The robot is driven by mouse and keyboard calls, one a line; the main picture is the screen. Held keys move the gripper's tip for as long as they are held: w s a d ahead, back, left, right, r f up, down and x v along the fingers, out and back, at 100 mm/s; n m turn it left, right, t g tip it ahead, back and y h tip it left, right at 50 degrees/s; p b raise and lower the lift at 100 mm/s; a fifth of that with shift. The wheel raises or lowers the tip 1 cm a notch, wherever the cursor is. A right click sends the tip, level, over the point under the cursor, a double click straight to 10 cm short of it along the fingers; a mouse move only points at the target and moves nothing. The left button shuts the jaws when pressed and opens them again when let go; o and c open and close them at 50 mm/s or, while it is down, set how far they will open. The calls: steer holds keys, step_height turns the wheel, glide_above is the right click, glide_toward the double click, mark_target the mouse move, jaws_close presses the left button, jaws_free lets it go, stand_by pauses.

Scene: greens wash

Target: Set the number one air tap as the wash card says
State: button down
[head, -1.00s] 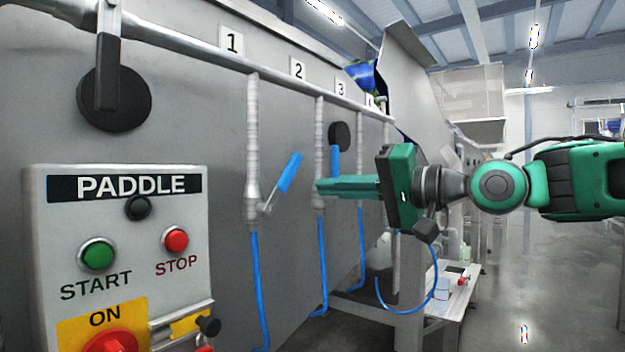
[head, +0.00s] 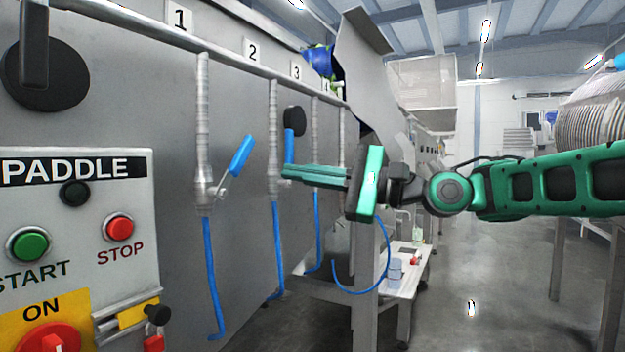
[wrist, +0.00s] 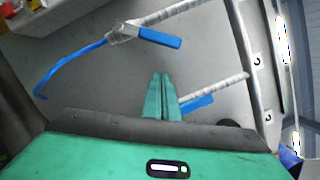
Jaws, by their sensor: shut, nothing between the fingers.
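The number one air tap (head: 205,190) sits on the pipe under the "1" label (head: 180,16). Its blue handle (head: 240,156) slants up and to the right, off the pipe's line. In the wrist view that handle (wrist: 160,37) is above and apart from my fingers. My gripper (head: 284,172) is shut and empty, its fingertips pointing left, near the number two tap (head: 273,186) in the head view. The number two handle (head: 289,146) stands upright; in the wrist view it (wrist: 197,103) shows just right of my fingertips (wrist: 161,75). I see no wash card.
A PADDLE control box (head: 75,250) with start and stop buttons stands at the left. Blue hoses (head: 212,275) hang below the taps. A small white table (head: 408,268) stands beyond my gripper. The floor at the right is open, with a ribbed drum (head: 600,110) beyond.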

mark_target(246, 141)
steer(key=s+a+r, duration=0.2)
steer(key=a, duration=0.4)
steer(key=shift+a+r, duration=0.2)
steer(key=shift+r, duration=0.2)
steer(key=shift+s, duration=0.1)
steer(key=shift+s+a+r+n, duration=0.1)
steer(key=shift+s+r+n, duration=0.15)
steer(key=shift+n, duration=0.25)
stand_by(0.3)
steer(key=shift+s+a+r+n+g, duration=0.1)
steer(key=shift+s+r+n+g, duration=0.25)
steer(key=shift+n, duration=0.35)
steer(key=s+n, duration=0.1)
steer(key=a+r+n+h, duration=0.1)
steer(key=n, duration=0.1)
steer(key=shift+s+r, duration=0.25)
steer(key=shift+s, duration=0.15)
steer(key=shift+s+a+r, duration=0.1)
steer(key=shift+s, duration=0.25)
